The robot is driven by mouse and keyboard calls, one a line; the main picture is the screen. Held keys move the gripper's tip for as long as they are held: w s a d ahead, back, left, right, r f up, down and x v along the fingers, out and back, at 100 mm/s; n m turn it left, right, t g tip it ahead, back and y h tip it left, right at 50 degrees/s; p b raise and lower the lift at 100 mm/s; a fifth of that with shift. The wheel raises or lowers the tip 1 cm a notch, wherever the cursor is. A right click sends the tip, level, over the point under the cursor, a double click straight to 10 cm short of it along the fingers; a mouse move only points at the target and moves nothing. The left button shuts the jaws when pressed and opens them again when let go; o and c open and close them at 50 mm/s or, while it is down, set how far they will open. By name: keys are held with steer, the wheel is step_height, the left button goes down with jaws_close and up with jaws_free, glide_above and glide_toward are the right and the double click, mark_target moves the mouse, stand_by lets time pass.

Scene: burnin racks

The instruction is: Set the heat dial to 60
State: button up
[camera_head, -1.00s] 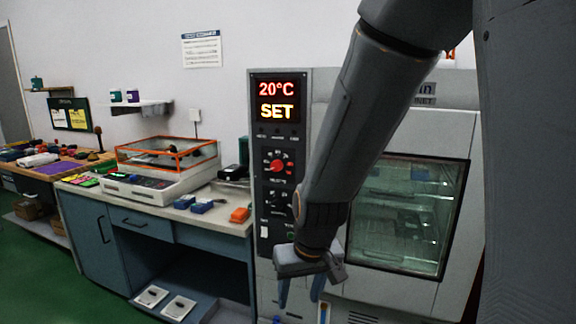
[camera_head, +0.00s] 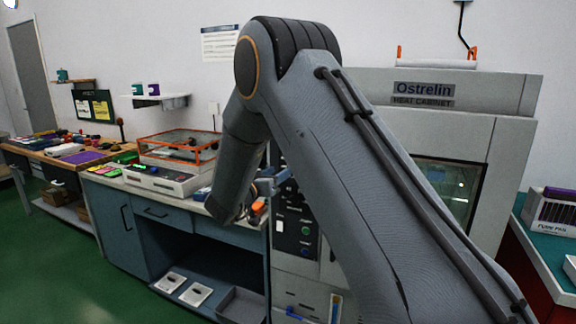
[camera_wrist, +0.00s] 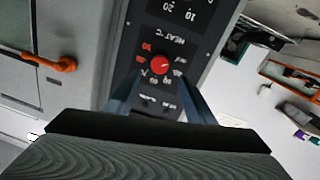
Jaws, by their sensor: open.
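The red heat dial (camera_wrist: 159,65) sits on the dark control panel (camera_wrist: 205,45), upside down in the wrist view. Numbers ring it, but its setting is too small to read surely. My gripper (camera_wrist: 157,82) is open and empty, its two blue fingers either side of the dial's lower edge in the picture. Whether they touch it or stay in front of it I cannot tell. In the head view my gripper (camera_head: 281,180) is at the panel, mostly behind my arm. My arm hides the dial and the display there.
The heat cabinet (camera_head: 455,95) stands behind my arm. An orange handle (camera_wrist: 50,62) is beside the panel in the wrist view. A bench (camera_head: 155,214) with an orange-framed box (camera_head: 178,148) is at left; a green-topped table (camera_head: 545,240) is at right.

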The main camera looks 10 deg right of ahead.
steer(key=p+x, duration=0.1)
steer(key=x, duration=0.6)
steer(key=shift+p, duration=0.4)
steer(key=shift+w+d, duration=0.1)
steer(key=c, duration=1.1)
steer(key=shift+o, duration=0.2)
